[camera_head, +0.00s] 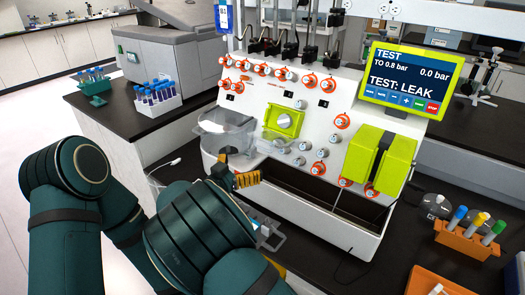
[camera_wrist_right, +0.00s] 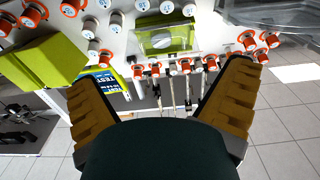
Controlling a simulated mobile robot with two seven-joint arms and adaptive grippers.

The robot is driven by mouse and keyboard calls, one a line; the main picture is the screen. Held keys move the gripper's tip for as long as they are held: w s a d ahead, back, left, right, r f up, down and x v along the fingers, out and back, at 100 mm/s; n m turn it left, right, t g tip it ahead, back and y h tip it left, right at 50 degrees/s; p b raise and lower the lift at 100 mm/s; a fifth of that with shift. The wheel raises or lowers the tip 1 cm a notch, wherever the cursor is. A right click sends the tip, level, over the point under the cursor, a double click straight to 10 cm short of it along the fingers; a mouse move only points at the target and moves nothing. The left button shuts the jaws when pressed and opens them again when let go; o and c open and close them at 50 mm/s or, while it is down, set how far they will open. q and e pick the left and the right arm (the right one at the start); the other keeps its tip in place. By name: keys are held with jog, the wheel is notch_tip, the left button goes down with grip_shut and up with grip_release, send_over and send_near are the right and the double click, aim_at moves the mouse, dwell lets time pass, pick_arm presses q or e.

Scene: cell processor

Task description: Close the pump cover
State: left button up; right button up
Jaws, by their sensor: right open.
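A yellow-green pump housing (camera_head: 284,121) with a pale round knob is on the middle of the white machine's sloped panel. In the right wrist view a yellow-green housing (camera_wrist_right: 182,40) with a pale round part lies ahead, between the finger lines. My right gripper (camera_head: 243,177) is below and left of the housing in the head view, in front of the panel. Its fingers (camera_wrist_right: 160,84) are spread wide with nothing between them in the right wrist view. My left gripper is not in view.
Two larger yellow-green covers (camera_head: 377,160) sit to the right, below a screen (camera_head: 411,83) reading "TEST: LEAK". Orange-ringed knobs surround the housing. Tube racks stand at the left, and an orange one (camera_head: 466,241) at the right.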

aim_at(263, 149)
jog(key=b+x, duration=0.1)
jog(key=x, duration=0.9)
jog(key=shift+w+d, duration=0.1)
jog(key=shift+w, duration=0.05)
